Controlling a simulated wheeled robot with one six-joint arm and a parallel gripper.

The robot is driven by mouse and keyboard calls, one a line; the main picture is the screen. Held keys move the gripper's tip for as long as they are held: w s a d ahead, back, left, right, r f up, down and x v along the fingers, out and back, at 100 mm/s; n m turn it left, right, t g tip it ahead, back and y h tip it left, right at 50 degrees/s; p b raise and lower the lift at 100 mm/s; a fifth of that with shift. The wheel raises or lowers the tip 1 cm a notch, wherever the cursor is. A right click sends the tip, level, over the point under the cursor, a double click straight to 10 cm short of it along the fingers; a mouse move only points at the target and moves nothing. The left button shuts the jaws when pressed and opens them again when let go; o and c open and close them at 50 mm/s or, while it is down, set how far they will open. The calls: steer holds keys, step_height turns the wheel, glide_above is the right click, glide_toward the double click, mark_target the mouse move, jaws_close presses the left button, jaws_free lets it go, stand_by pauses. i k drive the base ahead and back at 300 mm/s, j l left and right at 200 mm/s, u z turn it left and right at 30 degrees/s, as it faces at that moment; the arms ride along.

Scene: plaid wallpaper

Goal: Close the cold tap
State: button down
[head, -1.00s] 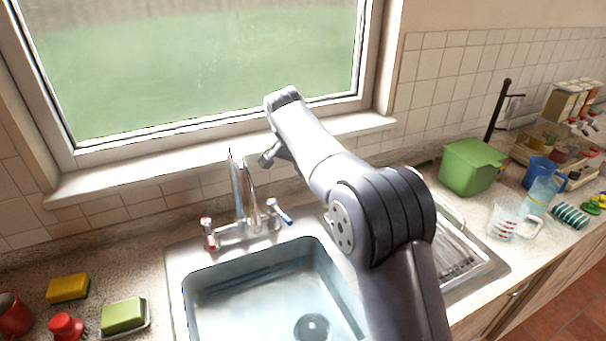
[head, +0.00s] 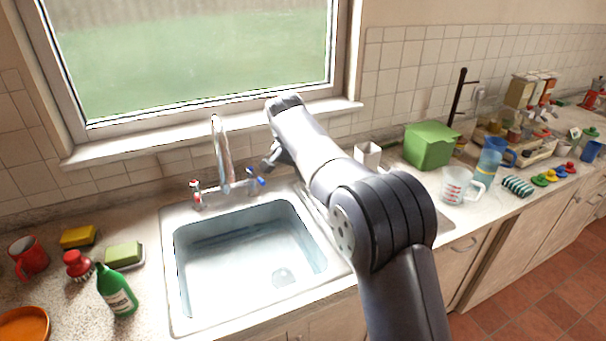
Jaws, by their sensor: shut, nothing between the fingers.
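The cold tap (head: 256,177) has a blue handle at the right end of the mixer behind the sink; the handle lies at a slant. The hot tap (head: 196,192) has a red mark and stands at the left end. The tall spout (head: 221,152) rises between them. My gripper (head: 271,162) is small in the head view, just above and right of the blue handle, and is shut and empty. I cannot tell whether it touches the handle. My arm crosses the right side of the sink.
The sink basin (head: 245,250) is below the taps. A green bottle (head: 117,291), a sponge (head: 78,237) and a red mug (head: 30,258) stand at left. A green box (head: 431,147) and a measuring jug (head: 457,186) are at right. The window sill (head: 160,147) runs behind.

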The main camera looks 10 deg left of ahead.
mark_target(250, 170)
steer(key=k+l+u, duration=0.25)
steer(key=u, duration=0.9)
